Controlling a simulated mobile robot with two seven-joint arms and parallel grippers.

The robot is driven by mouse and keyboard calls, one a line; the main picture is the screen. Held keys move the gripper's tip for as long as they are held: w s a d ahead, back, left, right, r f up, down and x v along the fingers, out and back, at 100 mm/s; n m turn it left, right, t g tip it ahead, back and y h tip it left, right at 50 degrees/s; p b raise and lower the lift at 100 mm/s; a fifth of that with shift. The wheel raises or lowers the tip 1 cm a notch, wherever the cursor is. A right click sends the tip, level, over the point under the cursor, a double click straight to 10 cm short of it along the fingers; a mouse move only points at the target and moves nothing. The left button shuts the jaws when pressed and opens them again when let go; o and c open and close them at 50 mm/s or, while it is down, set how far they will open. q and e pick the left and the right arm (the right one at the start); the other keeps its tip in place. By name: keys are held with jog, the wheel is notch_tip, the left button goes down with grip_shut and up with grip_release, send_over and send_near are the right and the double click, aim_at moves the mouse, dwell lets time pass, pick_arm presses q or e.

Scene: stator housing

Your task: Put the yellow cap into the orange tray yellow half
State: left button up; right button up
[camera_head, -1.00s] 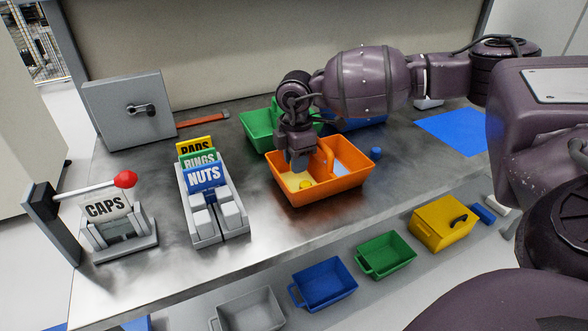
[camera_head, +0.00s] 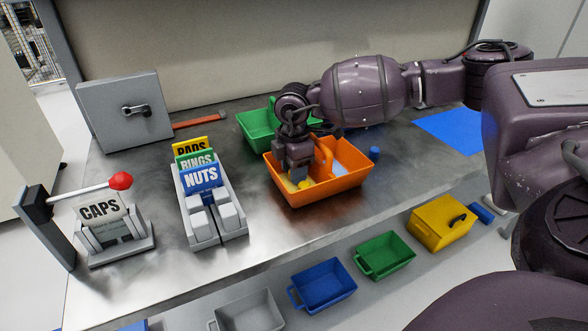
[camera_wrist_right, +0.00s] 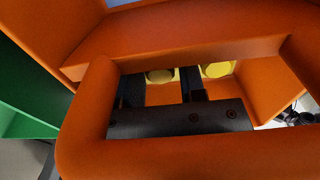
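The orange tray (camera_head: 335,186) stands on the bench, with a yellow half on its left and a pale blue half on its right. My right gripper (camera_head: 299,178) points down inside the yellow half. One yellow cap (camera_head: 306,184) lies there beside the fingers; it also shows in the right wrist view (camera_wrist_right: 217,70). Another yellow cap (camera_wrist_right: 160,76) sits between my two fingers in the wrist view, very near both; I cannot tell whether they grip it. The tray handle partly covers that view. My left gripper is not in view.
A blue part (camera_head: 375,153) stands right of the tray. A green bin (camera_head: 257,130) is behind it. The NUTS, RINGS and PADS holder (camera_head: 216,222) and the CAPS stand (camera_head: 118,245) are to the left. Several bins, including a yellow one (camera_head: 440,224), lie below the front edge.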

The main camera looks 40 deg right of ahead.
pick_arm(q)
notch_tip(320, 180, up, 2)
jog(key=p, duration=0.2)
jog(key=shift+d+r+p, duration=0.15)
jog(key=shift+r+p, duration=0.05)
jog(key=shift+p, duration=0.15)
pick_arm(e)
notch_tip(320, 180, up, 12)
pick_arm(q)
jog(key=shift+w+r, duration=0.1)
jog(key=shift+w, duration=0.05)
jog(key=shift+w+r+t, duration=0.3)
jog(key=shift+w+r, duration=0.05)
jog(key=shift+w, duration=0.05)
